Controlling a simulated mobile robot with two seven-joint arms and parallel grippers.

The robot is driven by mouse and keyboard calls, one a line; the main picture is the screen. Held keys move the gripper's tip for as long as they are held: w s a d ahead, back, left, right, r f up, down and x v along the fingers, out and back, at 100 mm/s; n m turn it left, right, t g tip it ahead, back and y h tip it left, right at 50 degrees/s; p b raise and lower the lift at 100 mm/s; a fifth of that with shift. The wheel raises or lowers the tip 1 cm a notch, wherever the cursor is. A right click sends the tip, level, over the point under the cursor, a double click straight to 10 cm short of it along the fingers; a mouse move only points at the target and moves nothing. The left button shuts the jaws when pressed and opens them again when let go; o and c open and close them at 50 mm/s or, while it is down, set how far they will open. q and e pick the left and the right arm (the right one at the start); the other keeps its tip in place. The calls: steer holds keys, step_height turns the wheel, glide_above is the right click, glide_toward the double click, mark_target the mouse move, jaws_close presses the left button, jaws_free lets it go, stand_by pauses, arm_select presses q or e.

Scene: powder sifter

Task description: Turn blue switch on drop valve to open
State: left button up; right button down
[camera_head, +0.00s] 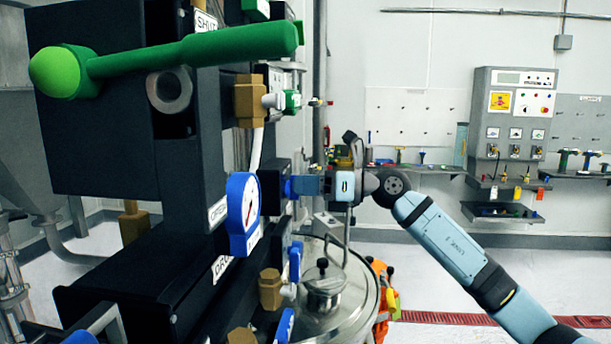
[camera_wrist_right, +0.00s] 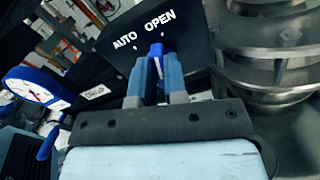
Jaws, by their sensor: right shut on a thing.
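The blue switch (camera_wrist_right: 156,50) sits on the front of a black valve box (camera_wrist_right: 185,45) printed AUTO and OPEN in white. In the right wrist view its visible tip lies below the OPEN label, right of AUTO; its exact setting is hard to tell. My right gripper (camera_wrist_right: 156,75) is shut on the switch, one blue finger on each side. In the head view the right gripper (camera_head: 298,186) reaches in from the right to the black box (camera_head: 271,188), and the fingers hide most of the switch. My left gripper is not in view.
A blue-rimmed gauge (camera_head: 243,213) stands left of the right gripper. A green lever (camera_head: 190,52) crosses the machine above. A steel lidded vessel (camera_head: 335,300) is below. A wall panel and shelves (camera_head: 512,125) stand behind; the floor at right is mostly clear.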

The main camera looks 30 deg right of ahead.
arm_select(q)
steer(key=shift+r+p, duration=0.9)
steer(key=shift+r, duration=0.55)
arm_select(e)
steer(key=shift+w+m, duration=0.1)
steer(key=shift+m, duration=1.2)
steer(key=c, duration=1.2)
jaws_free()
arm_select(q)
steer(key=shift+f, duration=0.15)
arm_select(e)
steer(key=shift+o, duration=0.2)
steer(key=shift+d, duration=0.1)
arm_select(q)
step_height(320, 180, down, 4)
steer(key=b, duration=0.4)
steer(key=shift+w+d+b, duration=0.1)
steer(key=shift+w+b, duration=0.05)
steer(key=shift+b, duration=0.15)
arm_select(e)
steer(key=v, duration=1.3)
steer(key=shift+s+d, duration=0.3)
